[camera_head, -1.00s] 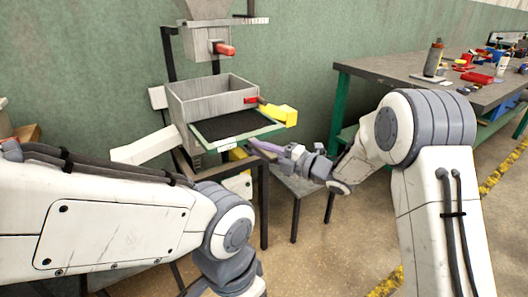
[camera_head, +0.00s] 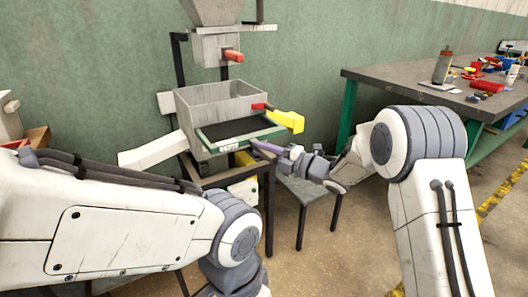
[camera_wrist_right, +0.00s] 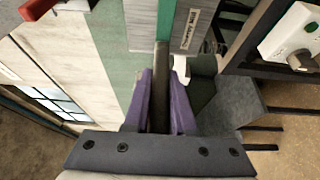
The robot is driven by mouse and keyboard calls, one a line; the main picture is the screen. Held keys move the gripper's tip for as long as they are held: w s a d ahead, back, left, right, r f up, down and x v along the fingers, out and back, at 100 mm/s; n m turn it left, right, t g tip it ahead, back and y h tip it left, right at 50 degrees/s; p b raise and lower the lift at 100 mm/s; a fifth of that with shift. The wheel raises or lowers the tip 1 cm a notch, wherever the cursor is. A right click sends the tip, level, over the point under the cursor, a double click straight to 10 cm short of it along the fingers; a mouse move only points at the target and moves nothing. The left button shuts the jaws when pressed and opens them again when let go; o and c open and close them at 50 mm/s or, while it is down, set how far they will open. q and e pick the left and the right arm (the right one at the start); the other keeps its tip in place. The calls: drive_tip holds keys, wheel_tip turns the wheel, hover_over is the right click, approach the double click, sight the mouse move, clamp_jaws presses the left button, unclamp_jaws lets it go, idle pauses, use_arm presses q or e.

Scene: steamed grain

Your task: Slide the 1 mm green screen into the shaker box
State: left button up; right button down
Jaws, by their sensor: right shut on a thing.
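The green-framed screen (camera_head: 262,135) with dark mesh lies flat at the open front of the grey shaker box (camera_head: 218,103). Its rear part is inside or under the box and hidden; its front strip sticks out. Its green edge also shows in the right wrist view (camera_wrist_right: 166,18). My right gripper (camera_head: 256,146) is shut on the screen's front edge, near the right corner. In the right wrist view its purple fingers (camera_wrist_right: 160,100) sit either side of the thin edge. My left arm crosses the lower left; its gripper is out of view.
A yellow block (camera_head: 287,121) and a red part (camera_head: 260,106) are at the box's right side. A hopper (camera_head: 217,48) hangs above. A white chute (camera_head: 152,151) slopes down left. A grey stool (camera_head: 310,190) stands below my right gripper. A cluttered workbench (camera_head: 400,82) is at right.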

sight(253, 139)
drive_tip(key=shift+r, duration=0.1)
drive_tip(key=shift+w+a, duration=0.75)
drive_tip(key=shift+w, duration=0.25)
drive_tip(key=shift+w+a, duration=0.7)
drive_tip(key=shift+w, duration=0.3)
drive_tip(key=shift+w+a, duration=0.1)
